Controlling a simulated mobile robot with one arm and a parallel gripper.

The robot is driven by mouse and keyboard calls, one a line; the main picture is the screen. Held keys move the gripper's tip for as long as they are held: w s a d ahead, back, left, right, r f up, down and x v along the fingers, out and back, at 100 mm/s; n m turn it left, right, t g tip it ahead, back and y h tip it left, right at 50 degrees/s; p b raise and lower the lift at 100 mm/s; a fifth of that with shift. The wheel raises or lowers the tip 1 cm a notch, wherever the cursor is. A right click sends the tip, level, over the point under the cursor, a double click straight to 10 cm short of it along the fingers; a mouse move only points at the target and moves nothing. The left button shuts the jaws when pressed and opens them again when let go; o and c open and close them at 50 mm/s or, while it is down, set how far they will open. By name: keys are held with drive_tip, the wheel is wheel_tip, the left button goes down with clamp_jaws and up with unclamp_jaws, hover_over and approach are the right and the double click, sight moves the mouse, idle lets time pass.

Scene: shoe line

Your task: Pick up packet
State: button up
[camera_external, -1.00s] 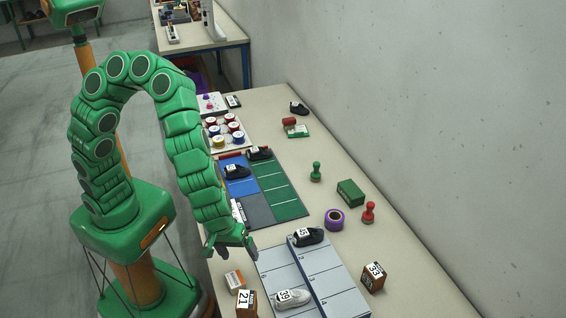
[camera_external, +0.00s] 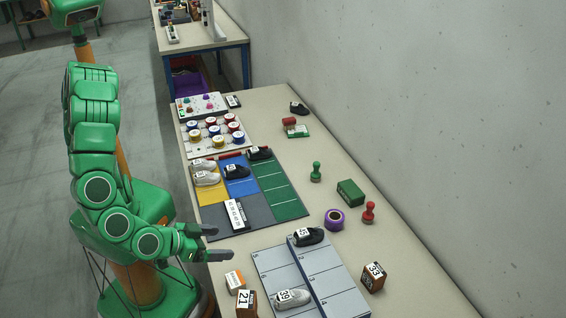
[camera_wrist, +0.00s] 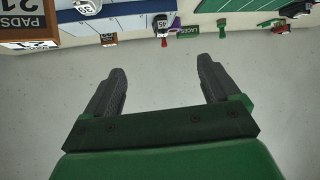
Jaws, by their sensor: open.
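A small white-and-orange packet-like box (camera_external: 234,281) lies at the table's near left edge, next to the brown box marked 21 (camera_external: 246,303). No label readable here names it as the packet, so I cannot be sure. My gripper (camera_external: 222,243) is open and empty, pointing right over the table's left edge, above and left of that small box and apart from it. In the wrist view my two dark fingers (camera_wrist: 163,88) are spread with only the grey wall between them. The brown "PADS 21" box (camera_wrist: 27,22) shows upside down at top left there.
A grey numbered board (camera_external: 330,277) with a black shoe (camera_external: 308,237) and a grey shoe (camera_external: 292,298) lies to the right. Box 33 (camera_external: 373,278), purple tape (camera_external: 334,219) and a green box (camera_external: 350,192) stand beyond. A coloured mat (camera_external: 281,197) lies behind. The wall borders the table's right side.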

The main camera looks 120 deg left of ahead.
wheel_tip(320, 180, up, 4)
drive_tip(key=d+m+t, duration=0.1)
drive_tip(key=d+t, duration=0.1)
drive_tip(key=y, duration=0.1)
approach(235, 279)
drive_tip(key=x, duration=0.4)
drive_tip(key=shift+w, duration=0.4)
drive_tip(key=shift+x, duration=1.35)
drive_tip(key=shift+s+x, duration=0.25)
drive_tip(key=shift+x, duration=2.5)
drive_tip(key=shift+s, duration=0.1)
drive_tip(key=shift+c, duration=0.3)
drive_tip(key=c, duration=1.1)
drive_tip(key=shift+o, duration=0.2)
